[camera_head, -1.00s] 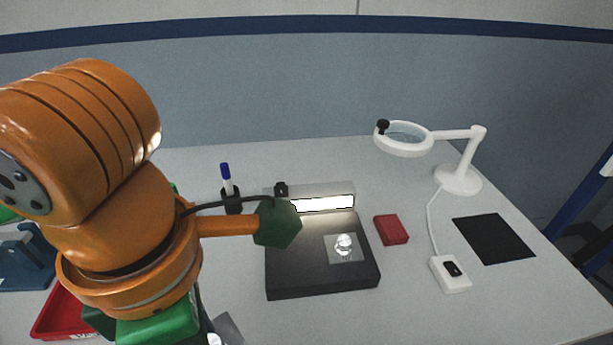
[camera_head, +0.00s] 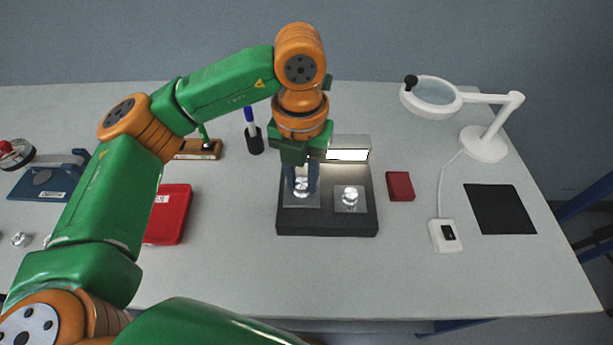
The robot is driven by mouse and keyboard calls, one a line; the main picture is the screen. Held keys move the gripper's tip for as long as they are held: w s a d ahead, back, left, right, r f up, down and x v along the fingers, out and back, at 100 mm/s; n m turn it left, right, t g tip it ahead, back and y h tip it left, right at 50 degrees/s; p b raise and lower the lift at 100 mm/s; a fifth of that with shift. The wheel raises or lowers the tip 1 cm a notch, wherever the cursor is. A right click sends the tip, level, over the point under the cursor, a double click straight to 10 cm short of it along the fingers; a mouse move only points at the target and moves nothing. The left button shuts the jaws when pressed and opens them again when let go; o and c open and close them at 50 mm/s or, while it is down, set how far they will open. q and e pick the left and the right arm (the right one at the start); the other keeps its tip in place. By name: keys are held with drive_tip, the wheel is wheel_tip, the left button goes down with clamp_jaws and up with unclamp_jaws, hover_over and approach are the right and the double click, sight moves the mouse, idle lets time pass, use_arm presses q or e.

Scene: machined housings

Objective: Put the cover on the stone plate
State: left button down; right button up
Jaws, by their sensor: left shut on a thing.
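The stone plate (camera_head: 330,224) is a dark, thick slab in the middle of the table, with a lit bar at its back edge. My left gripper (camera_head: 301,188) points down over its left half and is shut on a square silvery cover (camera_head: 300,202) with a shiny round part on top. The cover is at the plate's surface or just above it; I cannot tell whether it touches. A similar silvery square piece (camera_head: 350,205) with a shiny round top lies on the plate's right half, beside the held one. My right gripper is not in view.
A red block (camera_head: 400,186), a white switch box (camera_head: 444,236), a black mat (camera_head: 499,209) and a white magnifier lamp (camera_head: 484,144) stand to the right. A red tray (camera_head: 175,212) is at left. The front table is clear.

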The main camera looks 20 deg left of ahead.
sight(303, 177)
use_arm(q)
drive_tip(key=w+f, duration=0.2)
drive_tip(key=f, duration=0.1)
drive_tip(key=shift+w+a+p, duration=0.2)
drive_tip(key=shift+a+p, duration=0.1)
drive_tip(key=shift+p, duration=0.05)
wheel_tip(303, 177, down, 3)
drive_tip(key=shift+w+r+p, duration=0.15)
drive_tip(key=shift+r+p, duration=0.05)
drive_tip(key=shift+p, duration=0.65)
drive_tip(key=shift+f, duration=0.4)
drive_tip(key=shift+f+b, duration=0.2)
drive_tip(key=shift+b, duration=0.1)
drive_tip(key=c, duration=0.6)
unclamp_jaws()
drive_tip(key=shift+c, duration=0.2)
